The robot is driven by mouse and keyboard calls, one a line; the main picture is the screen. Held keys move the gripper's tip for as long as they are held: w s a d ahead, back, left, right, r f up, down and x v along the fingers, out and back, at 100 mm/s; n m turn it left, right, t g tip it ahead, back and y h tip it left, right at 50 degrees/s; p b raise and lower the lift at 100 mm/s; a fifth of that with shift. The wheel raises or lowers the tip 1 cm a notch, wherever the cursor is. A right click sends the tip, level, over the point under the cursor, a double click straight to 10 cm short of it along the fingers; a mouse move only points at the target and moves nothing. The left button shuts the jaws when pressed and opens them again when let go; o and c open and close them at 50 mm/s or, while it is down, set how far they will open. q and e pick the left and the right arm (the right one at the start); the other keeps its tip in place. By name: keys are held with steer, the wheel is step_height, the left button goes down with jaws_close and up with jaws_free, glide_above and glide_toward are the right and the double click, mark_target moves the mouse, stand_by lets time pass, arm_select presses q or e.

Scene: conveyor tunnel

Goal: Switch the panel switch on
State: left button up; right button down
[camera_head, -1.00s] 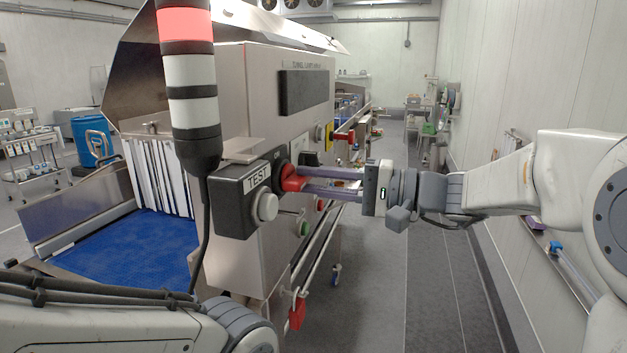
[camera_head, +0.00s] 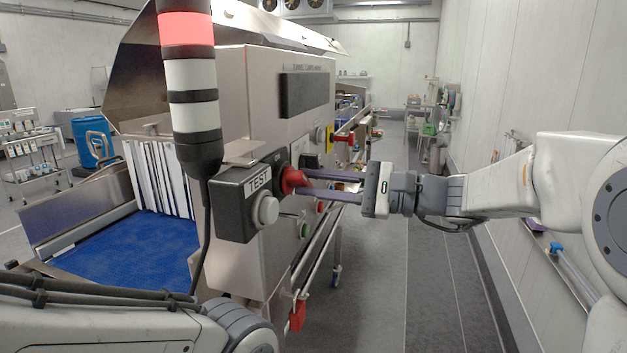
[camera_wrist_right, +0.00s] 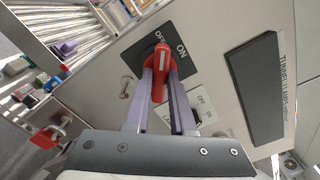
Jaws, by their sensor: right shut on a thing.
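The red panel switch (camera_head: 291,180) is a rotary handle on the side of the steel control panel (camera_head: 262,92). In the right wrist view the switch (camera_wrist_right: 161,60) sits on a black plate (camera_wrist_right: 180,62) marked OFF and ON. The white line on its handle points up in that view, close to the OFF lettering; ON is to its right. My right gripper (camera_head: 304,186) reaches in from the right with its purple fingers shut on the handle. They also show in the right wrist view (camera_wrist_right: 162,84), on either side of it. My left gripper is out of view.
A striped light tower (camera_head: 191,84) stands in front. The aisle (camera_head: 383,270) on the right is clear.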

steer(key=m+p, duration=0.2)
steer(key=m, duration=0.2)
steer(key=shift+r+m, duration=0.15)
steer(key=shift+m, duration=0.25)
steer(key=m+p, duration=0.3)
steer(key=m, duration=0.1)
steer(key=shift+m+p, duration=0.3)
steer(key=shift+p, duration=0.05)
steer(key=shift+m+p, duration=0.45)
steer(key=shift+m, duration=0.15)
steer(key=c, duration=0.8)
jaws_free()
steer(key=shift+o, duration=0.2)
